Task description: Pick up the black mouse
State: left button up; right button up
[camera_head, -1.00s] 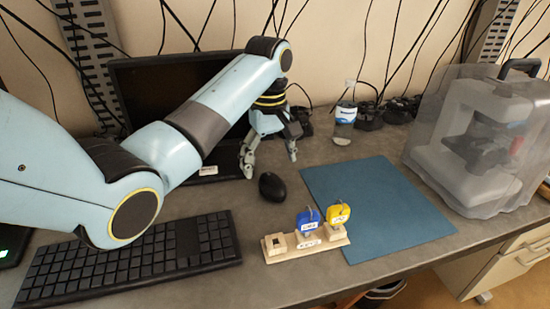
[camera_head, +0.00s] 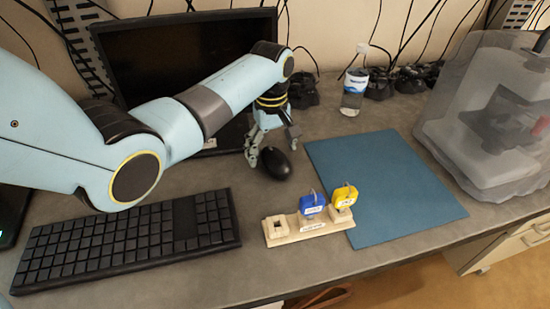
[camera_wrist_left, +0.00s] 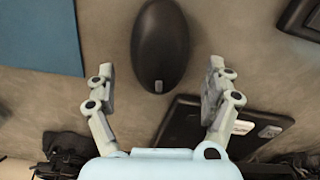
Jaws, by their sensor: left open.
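The black mouse (camera_head: 275,163) lies on the grey desk, left of the blue mat and in front of the monitor. My left gripper (camera_head: 273,154) is open just above and behind it, pointing down. In the left wrist view the mouse (camera_wrist_left: 160,45) sits centred ahead of the two spread fingertips (camera_wrist_left: 161,72), with its near end at about the line between them. The fingers appear apart from it. My right gripper is not in view.
A black keyboard (camera_head: 125,245) lies at the front left. The monitor (camera_head: 185,55) stands behind; a clear-covered machine (camera_head: 490,115) is at the right.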

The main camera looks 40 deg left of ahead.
pick_arm(q)
jog(key=shift+f, duration=0.8)
jog(key=c, duration=1.3)
jog(key=shift+r, duration=0.1)
